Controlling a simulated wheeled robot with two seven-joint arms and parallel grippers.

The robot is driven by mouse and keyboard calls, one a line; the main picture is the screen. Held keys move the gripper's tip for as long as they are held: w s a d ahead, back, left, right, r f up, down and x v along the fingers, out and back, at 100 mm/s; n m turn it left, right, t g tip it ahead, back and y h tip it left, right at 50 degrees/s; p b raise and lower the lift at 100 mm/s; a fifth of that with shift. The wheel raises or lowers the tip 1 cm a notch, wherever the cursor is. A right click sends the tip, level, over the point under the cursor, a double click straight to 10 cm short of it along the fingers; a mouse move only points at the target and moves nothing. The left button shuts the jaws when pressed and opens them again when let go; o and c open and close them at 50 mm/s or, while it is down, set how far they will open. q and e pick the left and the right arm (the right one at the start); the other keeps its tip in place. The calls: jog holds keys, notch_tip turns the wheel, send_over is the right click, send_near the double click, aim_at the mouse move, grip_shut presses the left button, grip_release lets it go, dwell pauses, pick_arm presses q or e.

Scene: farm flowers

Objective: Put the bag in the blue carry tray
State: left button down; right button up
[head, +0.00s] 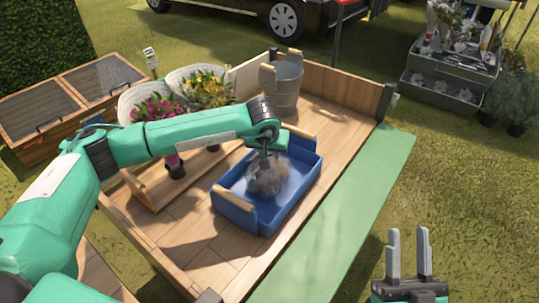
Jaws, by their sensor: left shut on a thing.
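The blue carry tray (232,213) with wooden handles sits on the wooden table. A greyish-brown, blurry bag (268,178) is inside the tray's outline in the head view. My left gripper (266,162) points down over the tray and is shut on the top of the bag. I cannot tell whether the bag touches the tray floor. My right gripper (409,256) is open and empty at the lower right, over the grass and away from the table.
A metal bucket (286,88) stands behind the tray. Wrapped flower bouquets (153,104) stand in a wooden carrier (150,190) to the left, partly behind my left arm. A green strip (345,215) runs along the table's right side. Low wooden boards edge the table.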

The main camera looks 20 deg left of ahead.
pick_arm(q)
jog(key=shift+f, duration=0.2)
pick_arm(e)
jog(key=shift+s+d+r+t, duration=0.1)
jog(key=shift+s+r+t, duration=0.05)
jog(key=shift+r+t, duration=0.15)
pick_arm(q)
jog(key=c, duration=1.1)
grip_release()
jog(key=shift+f, duration=0.1)
pick_arm(e)
jog(key=shift+s+d+r, duration=0.1)
jog(key=shift+r, duration=0.05)
pick_arm(q)
jog(key=shift+r, duration=0.2)
jog(key=p+v, duration=0.2)
jog(key=v, duration=0.9)
jog(key=shift+s+r, duration=0.25)
jog(key=shift+r, duration=0.05)
pick_arm(e)
jog(key=a+f+g, duration=0.3)
jog(key=f+g, duration=0.3)
jog(key=f, duration=0.3)
jog(key=shift+w+f+h, duration=0.15)
jog(key=shift+w+h, duration=0.15)
jog(key=shift+w, duration=0.15)
pick_arm(q)
jog(key=shift+r, duration=0.1)
